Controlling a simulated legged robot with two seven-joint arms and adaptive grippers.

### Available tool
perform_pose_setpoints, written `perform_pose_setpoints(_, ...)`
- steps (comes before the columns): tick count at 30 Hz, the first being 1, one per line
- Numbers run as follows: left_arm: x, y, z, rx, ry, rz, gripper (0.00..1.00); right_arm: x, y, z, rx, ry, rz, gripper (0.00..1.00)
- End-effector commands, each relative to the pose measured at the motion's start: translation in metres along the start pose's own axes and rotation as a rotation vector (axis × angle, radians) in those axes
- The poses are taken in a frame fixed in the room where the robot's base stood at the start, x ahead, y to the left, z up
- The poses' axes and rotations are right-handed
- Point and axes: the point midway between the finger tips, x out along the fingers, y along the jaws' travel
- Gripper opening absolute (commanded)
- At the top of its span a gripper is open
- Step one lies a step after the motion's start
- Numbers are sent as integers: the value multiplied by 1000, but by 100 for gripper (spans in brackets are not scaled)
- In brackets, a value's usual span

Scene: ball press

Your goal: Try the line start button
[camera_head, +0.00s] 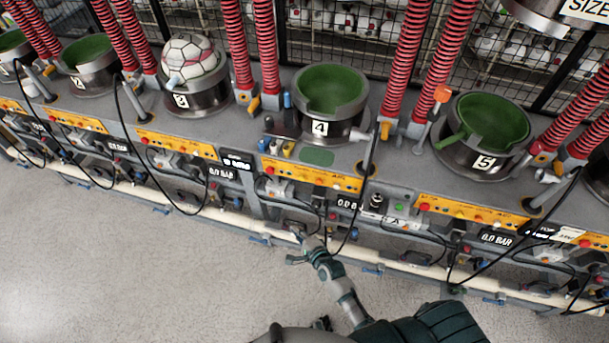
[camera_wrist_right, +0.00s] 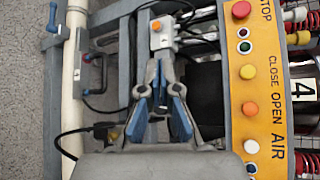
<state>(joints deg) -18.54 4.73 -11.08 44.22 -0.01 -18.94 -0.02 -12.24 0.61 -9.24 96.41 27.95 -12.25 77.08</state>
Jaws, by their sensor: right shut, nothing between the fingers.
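My right gripper (camera_head: 303,247) is in front of the lower frame below press 4. In the right wrist view, its grey and blue fingers (camera_wrist_right: 158,95) are shut with nothing held. A yellow control panel (camera_head: 311,175) is fixed under press 4, above and apart from the gripper. In the right wrist view, this panel (camera_wrist_right: 257,100) carries a red button (camera_wrist_right: 241,10) by STOP, and yellow, orange and white buttons. I cannot read any line start label. My left gripper is out of view.
Press 4 has an empty green bowl (camera_head: 331,91); press 3 holds a ball (camera_head: 190,58). Black hoses hang before the bench. A pale pipe (camera_head: 215,213) with blue-handled valves runs along its foot. The floor (camera_head: 130,290) in front is clear.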

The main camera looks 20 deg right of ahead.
Motion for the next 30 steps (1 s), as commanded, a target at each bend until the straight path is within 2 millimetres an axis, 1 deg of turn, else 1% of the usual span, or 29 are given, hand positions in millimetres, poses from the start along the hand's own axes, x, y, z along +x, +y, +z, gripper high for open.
perform_pose_setpoints(1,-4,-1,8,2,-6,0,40,1,-28,7,90,-7,-58,0)
perform_pose_setpoints(3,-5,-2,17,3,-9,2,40,3,-56,13,211,-19,-126,0)
perform_pose_setpoints(6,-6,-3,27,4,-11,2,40,3,-82,18,334,-37,-193,0)
perform_pose_setpoints(9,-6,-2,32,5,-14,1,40,2,-95,18,400,-49,-226,0)
perform_pose_setpoints(12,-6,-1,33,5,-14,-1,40,2,-98,16,421,-54,-235,0)
perform_pose_setpoints(22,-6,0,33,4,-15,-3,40,3,-98,12,421,-54,-234,0)
perform_pose_setpoints(26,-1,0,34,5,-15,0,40,10,-101,9,416,-54,-234,0)
perform_pose_setpoints(30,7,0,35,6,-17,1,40,21,-108,-2,413,-53,-235,0)
